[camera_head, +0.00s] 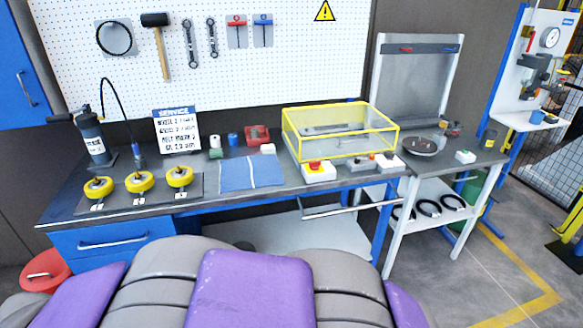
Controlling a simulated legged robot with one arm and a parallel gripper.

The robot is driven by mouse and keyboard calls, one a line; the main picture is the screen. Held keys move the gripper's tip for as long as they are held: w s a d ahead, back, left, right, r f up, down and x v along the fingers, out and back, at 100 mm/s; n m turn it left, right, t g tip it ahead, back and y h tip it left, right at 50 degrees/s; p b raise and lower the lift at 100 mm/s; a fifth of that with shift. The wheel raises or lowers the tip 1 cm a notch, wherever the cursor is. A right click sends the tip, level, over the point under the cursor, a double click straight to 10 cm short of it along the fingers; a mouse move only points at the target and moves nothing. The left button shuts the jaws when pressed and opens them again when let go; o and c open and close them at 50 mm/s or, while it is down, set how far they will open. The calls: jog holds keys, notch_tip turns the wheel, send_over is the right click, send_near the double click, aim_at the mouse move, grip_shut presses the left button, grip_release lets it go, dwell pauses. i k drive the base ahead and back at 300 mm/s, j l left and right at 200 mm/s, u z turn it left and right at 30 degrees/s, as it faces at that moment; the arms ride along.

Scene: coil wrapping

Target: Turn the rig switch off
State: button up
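A white box with a red knob on a yellow base (318,169) sits at the front edge of the bench, before a yellow-framed clear cover (340,130). A white box with a green button (465,157) sits on the right side table. I cannot tell which of these is the rig switch, nor read its position. The cover is down over a grey device that shows dimly. My gripper is not in view.
The workbench (120,212) holds yellow-rimmed wheels (139,182) at the left, a blue cloth (251,175) and a service sign (177,130). A dark round plate (421,146) is on the side table. My grey and purple body fills the bottom.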

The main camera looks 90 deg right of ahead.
aim_at(315, 165)
jog(key=z, duration=3.35)
